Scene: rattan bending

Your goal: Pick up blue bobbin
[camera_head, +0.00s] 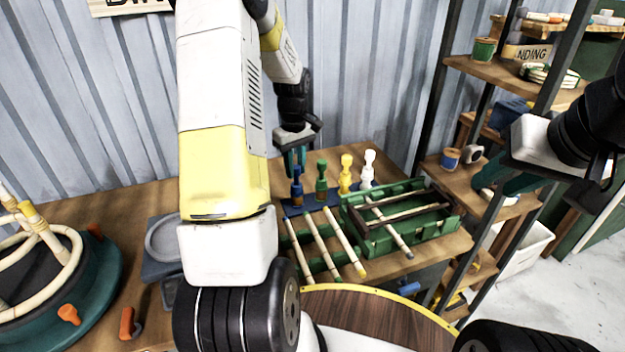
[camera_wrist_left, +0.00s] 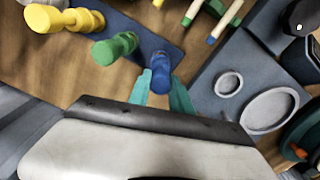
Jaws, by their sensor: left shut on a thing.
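The blue bobbin (camera_head: 297,187) stands upright at the left end of a row on a dark blue strip (camera_head: 318,207), left of the green bobbin (camera_head: 321,182). My left gripper (camera_head: 296,165) is above it, with its teal fingers pointing down around the bobbin's top. In the left wrist view the blue bobbin (camera_wrist_left: 161,72) sits between the two fingertips of the left gripper (camera_wrist_left: 163,88), which is shut on it. The bobbin appears to be still at its place on the strip. My right gripper (camera_head: 550,195) is at the right, fingers apart and empty, in front of the shelf.
A yellow bobbin (camera_head: 346,174) and a white bobbin (camera_head: 368,169) stand further right in the row. A green rack (camera_head: 455,222) with rods lies beside them. A grey tray (camera_head: 152,262) is to the left. A shelf (camera_head: 480,70) with spools stands at the right.

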